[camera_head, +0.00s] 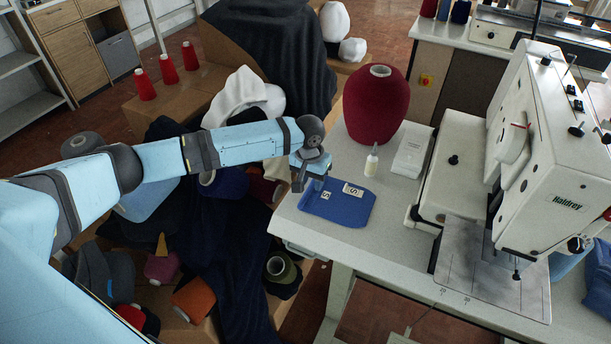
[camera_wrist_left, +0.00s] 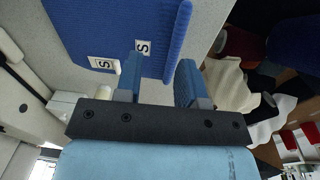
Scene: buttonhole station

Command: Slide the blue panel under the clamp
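The blue panel (camera_head: 340,210) lies on the grey table, with two white "S" labels on it. It also shows in the left wrist view (camera_wrist_left: 110,30), with a raised, rolled-looking edge. My left gripper (camera_head: 308,182) is over the panel's upper left corner. In the wrist view its two blue fingers (camera_wrist_left: 160,85) are spread apart, with the panel's edge near the gap; I cannot tell whether they touch it. The white Haldrey machine (camera_head: 550,150) stands at right. Its needle and clamp area (camera_head: 516,270) is over a metal plate (camera_head: 480,275), with no panel there. My right gripper is out of view.
Behind the panel on the table (camera_head: 390,240) stand a dark red cone (camera_head: 377,105), a small bottle (camera_head: 371,162) and a white box (camera_head: 411,152). The tabletop between panel and machine is clear. Cloth and thread cones fill boxes at left.

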